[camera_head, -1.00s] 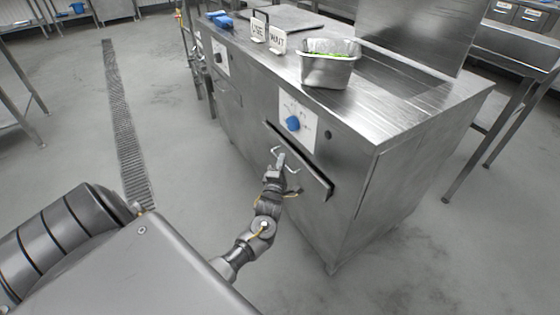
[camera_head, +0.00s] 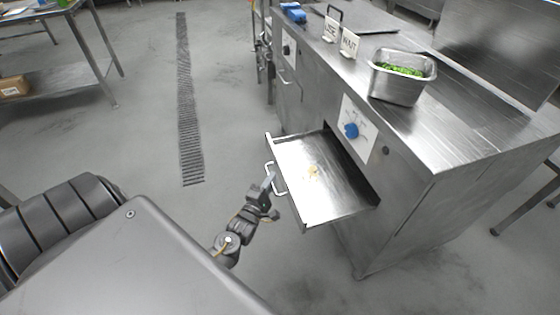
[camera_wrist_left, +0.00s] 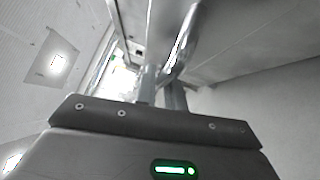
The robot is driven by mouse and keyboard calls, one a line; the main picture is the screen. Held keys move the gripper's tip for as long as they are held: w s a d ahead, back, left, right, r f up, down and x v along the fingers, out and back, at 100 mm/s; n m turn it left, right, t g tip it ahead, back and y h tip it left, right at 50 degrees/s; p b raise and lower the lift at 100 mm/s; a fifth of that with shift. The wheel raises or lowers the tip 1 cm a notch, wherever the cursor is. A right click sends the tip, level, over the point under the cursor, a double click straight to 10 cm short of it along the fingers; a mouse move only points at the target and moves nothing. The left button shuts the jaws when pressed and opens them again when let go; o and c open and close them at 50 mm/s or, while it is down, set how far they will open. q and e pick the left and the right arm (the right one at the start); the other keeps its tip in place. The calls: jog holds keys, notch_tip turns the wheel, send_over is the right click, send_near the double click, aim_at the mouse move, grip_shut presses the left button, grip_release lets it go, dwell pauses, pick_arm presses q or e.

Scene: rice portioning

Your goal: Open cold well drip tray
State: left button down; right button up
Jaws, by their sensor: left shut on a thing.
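The drip tray (camera_head: 325,199) is a shallow steel drawer standing well out from the front of the steel counter. A small yellowish spot (camera_head: 313,171) lies on its floor. Its front has a bar handle (camera_head: 276,187). My left gripper (camera_head: 270,183) is at the handle and shut on it. The left wrist view shows the two fingers (camera_wrist_left: 163,95) close against a shiny metal bar (camera_wrist_left: 180,45). My right gripper is in neither view.
The counter carries a blue knob (camera_head: 351,131) above the tray, a steel pan (camera_head: 397,88) with green food, and signs (camera_head: 349,43) reading USE and WAIT. A floor drain grate (camera_head: 188,110) runs along the left.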

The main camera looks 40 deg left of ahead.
pick_arm(q)
jog(key=shift+s+a, duration=0.15)
jog(key=shift+s, duration=0.1)
jog(key=c, duration=1.5)
grip_release()
jog(key=shift+s, duration=0.1)
jog(key=v, duration=1)
jog(key=shift+s, duration=0.35)
